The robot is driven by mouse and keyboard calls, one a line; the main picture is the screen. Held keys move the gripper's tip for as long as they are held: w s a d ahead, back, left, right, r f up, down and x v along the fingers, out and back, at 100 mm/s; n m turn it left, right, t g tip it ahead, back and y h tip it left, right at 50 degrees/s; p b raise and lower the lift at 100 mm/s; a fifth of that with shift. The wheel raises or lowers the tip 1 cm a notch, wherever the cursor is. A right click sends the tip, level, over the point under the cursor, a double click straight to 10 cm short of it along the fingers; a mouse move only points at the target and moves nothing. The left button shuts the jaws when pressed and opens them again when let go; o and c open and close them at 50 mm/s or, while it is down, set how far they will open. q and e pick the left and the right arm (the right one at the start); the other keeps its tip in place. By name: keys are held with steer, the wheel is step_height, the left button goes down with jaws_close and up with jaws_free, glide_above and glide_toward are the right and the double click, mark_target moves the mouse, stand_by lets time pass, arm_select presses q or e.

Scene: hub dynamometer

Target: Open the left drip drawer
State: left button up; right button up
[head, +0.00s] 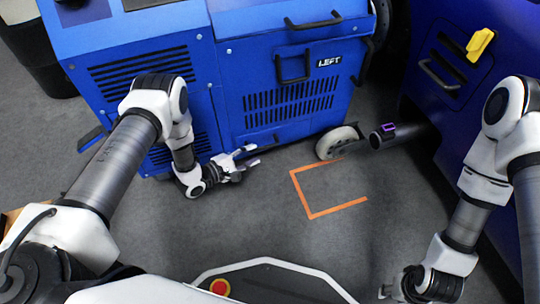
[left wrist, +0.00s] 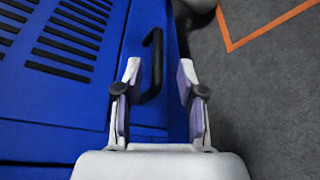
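The blue cabinet marked LEFT (head: 329,61) stands at the centre of the head view. A black bar handle (left wrist: 154,68) on the cabinet's low blue front shows in the left wrist view, and the blue front around it appears closed. My left gripper (head: 256,155) is low beside the cabinet's lower front, just above the floor. In the left wrist view its two fingers (left wrist: 159,76) are spread, with the handle between their tips in the picture. I cannot tell whether they touch it. My right gripper (head: 384,291) is at the bottom right, partly hidden, far from the cabinet.
A caster wheel (head: 338,142) and a dark cylinder (head: 392,134) are right of the left gripper. An orange floor outline (head: 311,216) marks clear grey floor. Another blue cabinet (head: 424,50) with a yellow handle (head: 479,43) stands at right. Vent slots (left wrist: 62,40) are beside the handle.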

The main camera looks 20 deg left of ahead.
mark_target(266, 147)
arm_select(q)
steer(key=b+x, duration=0.3)
steer(key=x, duration=0.3)
steer(key=shift+d+f, duration=0.1)
steer(key=shift+w+d, duration=0.25)
steer(key=shift+w, duration=0.2)
jaws_close()
